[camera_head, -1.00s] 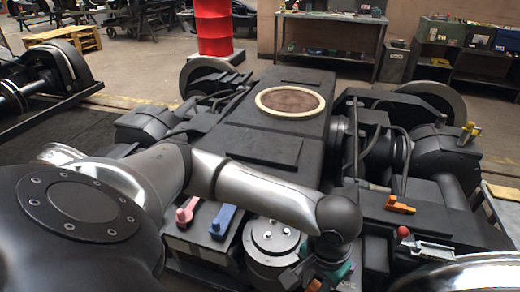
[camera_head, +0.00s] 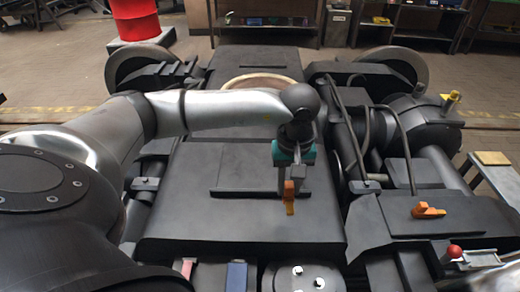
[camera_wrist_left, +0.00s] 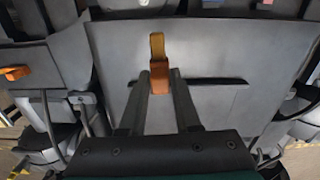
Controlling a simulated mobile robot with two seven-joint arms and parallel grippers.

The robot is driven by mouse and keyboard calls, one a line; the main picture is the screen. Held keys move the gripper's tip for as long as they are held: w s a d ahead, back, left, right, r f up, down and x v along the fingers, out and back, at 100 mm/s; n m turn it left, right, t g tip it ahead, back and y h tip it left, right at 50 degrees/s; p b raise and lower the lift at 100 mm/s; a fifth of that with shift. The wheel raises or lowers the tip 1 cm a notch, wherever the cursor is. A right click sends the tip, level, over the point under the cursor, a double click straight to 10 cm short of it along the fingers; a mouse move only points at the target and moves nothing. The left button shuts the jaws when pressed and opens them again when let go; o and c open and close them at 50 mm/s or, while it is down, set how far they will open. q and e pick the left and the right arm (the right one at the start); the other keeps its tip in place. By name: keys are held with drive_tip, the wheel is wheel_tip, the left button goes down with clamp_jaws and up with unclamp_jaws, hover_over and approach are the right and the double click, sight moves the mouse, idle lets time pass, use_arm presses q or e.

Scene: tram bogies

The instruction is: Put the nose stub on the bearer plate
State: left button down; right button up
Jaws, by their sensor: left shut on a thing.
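My left gripper (camera_head: 288,180) is shut on a small orange piece with an ochre end (camera_head: 290,200), which I take for the nose stub. The piece also shows between the two fingers (camera_wrist_left: 160,90) in the left wrist view. It hangs over the front part of the dark bogie top, beside a thin raised plate (camera_head: 235,170), probably the bearer plate. In the wrist view the dark front edge of that plate (camera_wrist_left: 225,81) runs behind the piece. I cannot tell whether the piece touches the surface. My right gripper is not in view.
A second orange piece (camera_head: 428,211) lies on the right-hand block, near a red ball (camera_head: 454,251). A pink block (camera_head: 183,268) and a blue block (camera_head: 237,274) are at the front. A round rimmed pad (camera_head: 240,84) lies behind my arm. Hoses (camera_head: 400,140) rise at right.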

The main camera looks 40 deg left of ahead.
use_arm(q)
drive_tip(key=w+a+r+n+b, duration=0.2)
drive_tip(key=w+a+r+n, duration=0.1)
drive_tip(key=a+r+n, duration=0.5)
drive_tip(key=w+a+r+n+b, duration=0.25)
drive_tip(key=a+n, duration=0.35)
drive_tip(key=n, duration=0.3)
drive_tip(key=f+b, duration=0.1)
drive_tip(key=f, duration=0.4)
drive_tip(key=f+b, duration=0.2)
drive_tip(key=f, duration=0.2)
drive_tip(key=f+b, duration=0.2)
drive_tip(key=f, duration=0.3)
drive_tip(key=shift+w+d+f, duration=0.15)
drive_tip(key=shift+d+f, duration=0.1)
drive_tip(key=shift+f, duration=0.1)
drive_tip(key=shift+f+b, duration=0.8)
drive_tip(key=shift+f, duration=1.25)
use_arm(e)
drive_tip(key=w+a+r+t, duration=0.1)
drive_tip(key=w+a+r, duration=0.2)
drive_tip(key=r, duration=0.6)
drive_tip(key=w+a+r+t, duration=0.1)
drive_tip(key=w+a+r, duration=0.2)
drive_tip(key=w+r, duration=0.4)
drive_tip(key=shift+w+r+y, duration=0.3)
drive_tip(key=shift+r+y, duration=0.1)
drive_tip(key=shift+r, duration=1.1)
use_arm(q)
drive_tip(key=shift+f, duration=0.1)
